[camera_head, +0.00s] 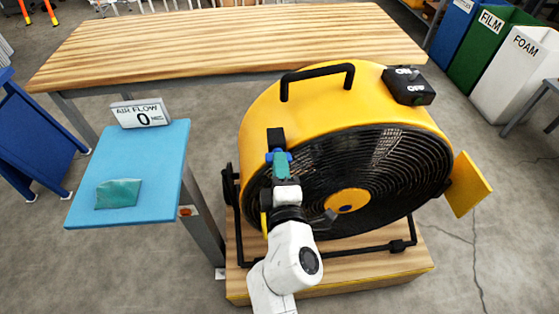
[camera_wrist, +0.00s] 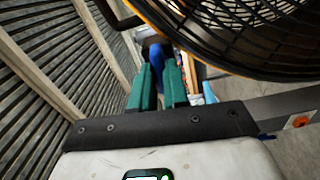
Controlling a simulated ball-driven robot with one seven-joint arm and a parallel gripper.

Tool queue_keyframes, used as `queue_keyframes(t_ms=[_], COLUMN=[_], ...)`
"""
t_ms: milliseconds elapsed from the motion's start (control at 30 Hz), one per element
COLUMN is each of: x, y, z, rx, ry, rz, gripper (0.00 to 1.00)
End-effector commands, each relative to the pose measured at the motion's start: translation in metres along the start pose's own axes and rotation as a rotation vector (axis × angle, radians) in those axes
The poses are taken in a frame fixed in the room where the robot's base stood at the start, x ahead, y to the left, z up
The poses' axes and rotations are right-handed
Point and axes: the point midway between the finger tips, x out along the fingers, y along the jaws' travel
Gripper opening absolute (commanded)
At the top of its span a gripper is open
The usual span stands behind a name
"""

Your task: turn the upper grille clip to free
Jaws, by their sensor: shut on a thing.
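The yellow drum blower (camera_head: 262,112) stands on a wooden base with its black round grille (camera_head: 400,165) facing me. The upper grille clip shows as a blue piece (camera_head: 269,157) below a black block (camera_head: 276,138) at the grille's upper left rim. My gripper (camera_head: 281,163), with green fingers, is at this clip and shut on it, hiding much of it. In the wrist view a blue part (camera_wrist: 156,55) shows between and beyond the green fingers of my gripper (camera_wrist: 158,82). The clip's exact turn angle is hard to tell.
A black ON/OFF switch box (camera_head: 408,86) and handle (camera_head: 318,72) sit on top. A yellow flap (camera_head: 467,184) sticks out right. A blue stand (camera_head: 150,165) at left bears a cloth (camera_head: 118,194) and an air flow display (camera_head: 141,113) reading 0. A wooden table (camera_head: 230,40) stands behind.

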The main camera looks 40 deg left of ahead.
Motion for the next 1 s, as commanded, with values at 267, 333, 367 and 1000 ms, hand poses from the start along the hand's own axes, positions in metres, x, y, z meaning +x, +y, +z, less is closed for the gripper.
queue_keyframes(t_ms=[267,333,367,1000], x=[-0.0001,0.0,-0.0001,-0.0001], y=[0.0011,0.0002,0.0001,-0.0004], z=[0.0009,0.0003,0.0001,-0.0002], rx=[-0.229,-0.328,-0.36,-0.769], ry=[-0.001,0.0,0.0,0.001], rz=[-0.002,-0.002,-0.002,-0.001], gripper=[0.0,0.0,0.0,0.19])
